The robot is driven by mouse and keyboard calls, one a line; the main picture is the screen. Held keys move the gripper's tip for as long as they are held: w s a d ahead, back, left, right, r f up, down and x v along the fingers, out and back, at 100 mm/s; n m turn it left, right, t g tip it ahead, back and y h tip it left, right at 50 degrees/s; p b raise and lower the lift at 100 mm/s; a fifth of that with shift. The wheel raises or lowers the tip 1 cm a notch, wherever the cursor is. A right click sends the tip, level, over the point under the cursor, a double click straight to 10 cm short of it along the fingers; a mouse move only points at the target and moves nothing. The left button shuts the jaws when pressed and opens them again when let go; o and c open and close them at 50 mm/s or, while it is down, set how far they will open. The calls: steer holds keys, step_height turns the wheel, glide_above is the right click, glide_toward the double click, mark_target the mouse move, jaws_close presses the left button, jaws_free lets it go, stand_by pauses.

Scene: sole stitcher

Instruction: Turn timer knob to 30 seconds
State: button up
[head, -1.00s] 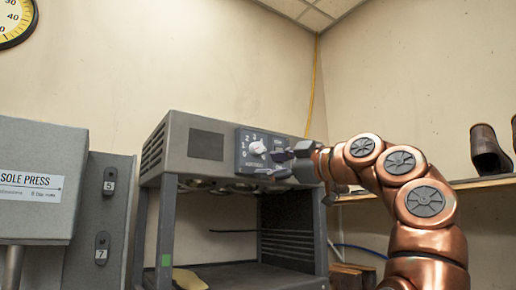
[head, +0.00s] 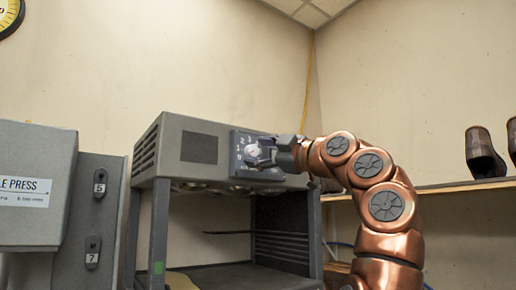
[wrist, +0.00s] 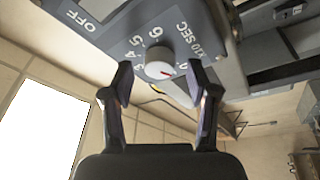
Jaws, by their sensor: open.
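The timer knob (head: 252,150) is a small pale round dial on the dark control panel (head: 238,165) at the front of the grey oven-like machine. In the wrist view the white knob (wrist: 158,58) carries a red mark on its lower right side, among printed numerals and a partly hidden "10 SEC" label. I cannot clearly read the numeral at the mark. My gripper (wrist: 160,80) is open, with one dark finger on each side of the knob and gaps between. In the head view my gripper (head: 265,152) is at the panel, partly covering the knob and dial.
The grey machine (head: 198,147) stands on legs with an open bay below. A grey sole press (head: 35,200) is at the left. A wooden shelf (head: 455,187) with dark boots (head: 484,155) runs along the right wall. Free air lies above the machine.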

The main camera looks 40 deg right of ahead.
steer(key=shift+w+r, duration=0.1)
steer(key=shift+w, duration=0.35)
jaws_close()
